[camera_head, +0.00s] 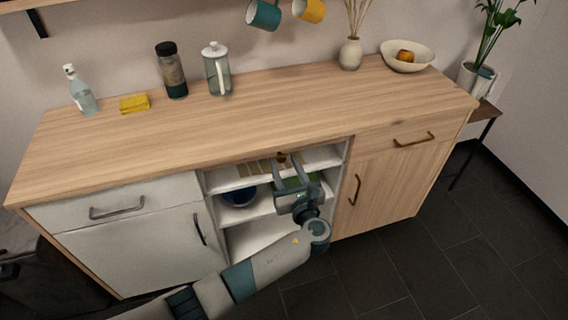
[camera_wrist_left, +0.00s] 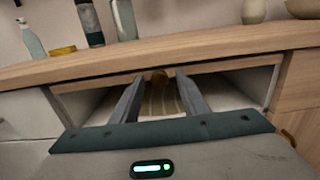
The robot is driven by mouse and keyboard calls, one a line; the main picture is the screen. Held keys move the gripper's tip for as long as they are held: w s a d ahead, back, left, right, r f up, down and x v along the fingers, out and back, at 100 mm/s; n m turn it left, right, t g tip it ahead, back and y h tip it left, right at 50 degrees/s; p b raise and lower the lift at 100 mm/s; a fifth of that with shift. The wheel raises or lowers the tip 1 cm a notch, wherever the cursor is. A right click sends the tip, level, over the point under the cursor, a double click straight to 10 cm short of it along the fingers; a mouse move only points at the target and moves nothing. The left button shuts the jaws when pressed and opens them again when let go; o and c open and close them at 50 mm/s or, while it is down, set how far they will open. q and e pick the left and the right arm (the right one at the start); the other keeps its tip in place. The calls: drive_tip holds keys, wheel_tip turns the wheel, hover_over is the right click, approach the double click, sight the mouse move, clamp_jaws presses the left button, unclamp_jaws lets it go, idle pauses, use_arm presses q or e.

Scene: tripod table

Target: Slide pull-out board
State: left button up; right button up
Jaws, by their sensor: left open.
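The pull-out board appears as a thin wooden strip (camera_wrist_left: 100,82) under the worktop, across the top of the open middle bay. A small round brown knob (camera_wrist_left: 158,77) sits at its middle; it also shows in the head view (camera_head: 282,157). My left gripper (camera_head: 287,161) is open in front of the bay, pointing at the cabinet. In the left wrist view its fingers (camera_wrist_left: 160,80) stand either side of the knob, with a visible gap on both sides. Whether the fingertips reach past the knob is unclear. My right gripper is not in view.
The bay holds a striped wooden item (camera_wrist_left: 163,100) and a dark blue bowl (camera_head: 240,195). A white drawer (camera_head: 115,200) and door are on the left, a wooden door (camera_head: 385,190) on the right. A bottle, jar, jug and vase stand far back on the worktop (camera_head: 250,120).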

use_arm(q)
drive_tip(key=b+v, duration=0.1)
drive_tip(key=v, duration=1.5)
drive_tip(key=shift+s, duration=0.1)
drive_tip(key=s+a+f+n+g+h, duration=0.1)
drive_tip(key=s+a+f+n+g, duration=0.2)
drive_tip(key=f, duration=0.8)
drive_tip(key=s+a+f+n+g+h, duration=0.2)
drive_tip(key=a+f+n+g, duration=0.15)
drive_tip(key=f, duration=0.65)
drive_tip(key=s+a+f+n+g+h, duration=0.1)
drive_tip(key=s+a+f+n+g, duration=0.2)
drive_tip(key=f, duration=0.8)
drive_tip(key=s+a+f+n+g+h, duration=0.1)
drive_tip(key=s+a+f+n, duration=0.6)
drive_tip(key=s+f+n, duration=0.1)
drive_tip(key=s+a+f+n+g+h, duration=0.1)
drive_tip(key=s+a+f+n, duration=0.6)
drive_tip(key=s+n, duration=0.4)
drive_tip(key=shift+a+f+n+h, duration=0.2)
drive_tip(key=shift+f+n+h, duration=0.2)
drive_tip(key=shift+n, duration=0.45)
